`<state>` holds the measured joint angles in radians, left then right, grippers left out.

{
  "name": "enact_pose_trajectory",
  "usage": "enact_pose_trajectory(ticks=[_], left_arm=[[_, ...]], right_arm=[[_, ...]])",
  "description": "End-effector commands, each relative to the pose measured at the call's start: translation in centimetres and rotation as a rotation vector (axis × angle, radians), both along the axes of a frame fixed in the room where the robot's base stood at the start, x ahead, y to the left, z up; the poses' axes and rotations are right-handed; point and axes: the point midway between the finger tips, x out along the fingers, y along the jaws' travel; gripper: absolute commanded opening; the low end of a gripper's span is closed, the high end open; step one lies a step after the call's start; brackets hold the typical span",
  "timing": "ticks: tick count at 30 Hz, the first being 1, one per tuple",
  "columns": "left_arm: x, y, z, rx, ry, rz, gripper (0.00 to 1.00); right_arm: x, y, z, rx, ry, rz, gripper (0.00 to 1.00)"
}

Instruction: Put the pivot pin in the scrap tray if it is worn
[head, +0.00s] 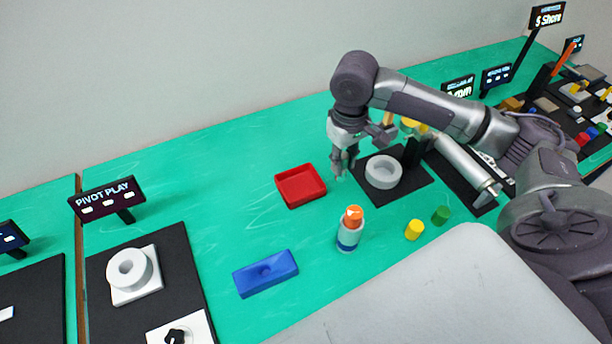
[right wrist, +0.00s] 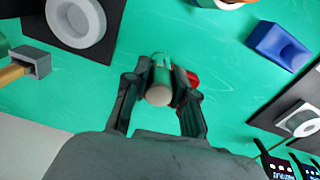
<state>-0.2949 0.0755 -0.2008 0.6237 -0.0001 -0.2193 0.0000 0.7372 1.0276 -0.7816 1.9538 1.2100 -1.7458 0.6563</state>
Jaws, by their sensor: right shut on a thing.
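My right gripper (head: 342,172) hangs above the green bench, just right of the red tray (head: 300,186). In the right wrist view its two fingers (right wrist: 160,90) are shut on a short metallic cylinder, which looks like the pivot pin (right wrist: 159,95), with its round, pale end facing the camera. Whether it is worn cannot be told. The tray appears empty in the head view; in the wrist view only a red bit of it (right wrist: 193,78) shows behind the finger. The PIVOT PLAY sign (head: 105,198) stands at left, its small indicators unreadable. My left gripper is not in view.
A white ring (head: 383,172) sits on a black mat. Bench left of the tray is clear.

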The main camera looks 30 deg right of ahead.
Motion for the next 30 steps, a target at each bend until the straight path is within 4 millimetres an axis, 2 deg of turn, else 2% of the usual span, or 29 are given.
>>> enact_pose_trajectory(ticks=[6,13,19,25,30], left_arm=[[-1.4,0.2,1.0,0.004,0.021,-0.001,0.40],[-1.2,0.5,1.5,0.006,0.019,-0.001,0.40],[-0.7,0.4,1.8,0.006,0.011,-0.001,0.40],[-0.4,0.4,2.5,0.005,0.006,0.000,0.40],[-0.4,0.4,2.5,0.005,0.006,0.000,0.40]], right_arm=[[4.3,3.0,-2.7,0.004,0.001,0.001,0.00],[7.9,5.1,-5.3,0.002,0.001,0.001,0.00],[8.8,5.7,-6.5,0.000,0.001,0.001,0.00],[8.7,5.6,-9.3,-0.001,0.002,0.001,0.00],[8.7,5.6,-10.1,-0.001,-0.001,0.002,0.00]])
